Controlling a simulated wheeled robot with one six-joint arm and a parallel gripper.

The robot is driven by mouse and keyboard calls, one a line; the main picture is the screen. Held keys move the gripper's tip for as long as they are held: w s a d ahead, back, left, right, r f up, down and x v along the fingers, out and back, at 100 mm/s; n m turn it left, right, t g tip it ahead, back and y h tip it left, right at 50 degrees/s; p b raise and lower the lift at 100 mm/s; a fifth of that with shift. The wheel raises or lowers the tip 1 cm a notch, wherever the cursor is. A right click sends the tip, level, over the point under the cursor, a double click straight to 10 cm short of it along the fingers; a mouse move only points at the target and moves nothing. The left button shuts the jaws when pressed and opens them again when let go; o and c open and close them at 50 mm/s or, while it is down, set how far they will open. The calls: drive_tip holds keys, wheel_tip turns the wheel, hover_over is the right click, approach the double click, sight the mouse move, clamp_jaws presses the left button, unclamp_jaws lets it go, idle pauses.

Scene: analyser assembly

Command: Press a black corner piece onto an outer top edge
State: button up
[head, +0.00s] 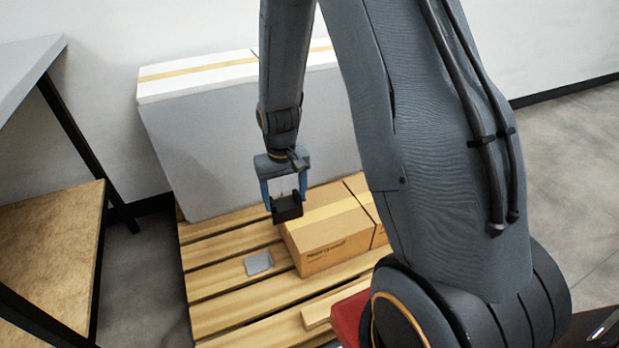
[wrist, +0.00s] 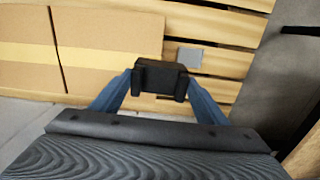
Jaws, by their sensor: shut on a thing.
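My gripper (head: 285,197) is shut on a black corner piece (head: 288,208), held between its two blue fingers. The piece also shows in the wrist view (wrist: 160,78), with two short legs pointing toward the camera. In the head view the held piece appears by the left end of a brown cardboard box (head: 330,240) on the pallet; whether it touches the box I cannot tell. A large grey block with a white top (head: 195,84) and a tan strip stands behind on the pallet, apart from the piece as far as I can see.
A wooden pallet (head: 225,319) carries the boxes. A small grey plate (head: 258,262) lies on its slats, also seen in the wrist view (wrist: 190,57). A shelf with a wooden board (head: 50,240) stands at the left. My arm hides part of the right side.

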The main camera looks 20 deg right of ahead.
sight(287, 202)
drive_tip(key=shift+w+d+r+m+p, duration=0.2)
drive_tip(key=shift+m+p, duration=0.15)
drive_tip(key=shift+m, duration=0.35)
drive_tip(key=shift+d+m+p, duration=0.1)
drive_tip(key=shift+m+p, duration=0.35)
drive_tip(key=shift+m, duration=0.35)
drive_tip(key=m+p, duration=0.1)
drive_tip(key=m, duration=0.2)
drive_tip(key=m+p, duration=0.2)
drive_tip(key=m, duration=0.1)
drive_tip(key=shift+w+d+r, duration=0.15)
drive_tip(key=shift+d, duration=0.05)
drive_tip(key=m+p, duration=0.2)
drive_tip(key=m, duration=0.2)
drive_tip(key=m+p, duration=0.1)
drive_tip(key=m, duration=0.3)
drive_tip(key=shift+w+f+p, duration=0.1)
drive_tip(key=shift+f+p, duration=0.1)
drive_tip(key=shift+p, duration=0.15)
drive_tip(key=shift+f+m, duration=0.25)
drive_tip(key=shift+m, duration=0.15)
wheel_tip(287, 202, down, 5)
drive_tip(key=b, duration=0.4)
drive_tip(key=shift+r, duration=0.1)
drive_tip(key=shift+a+p, duration=0.1)
drive_tip(key=shift+p, duration=0.35)
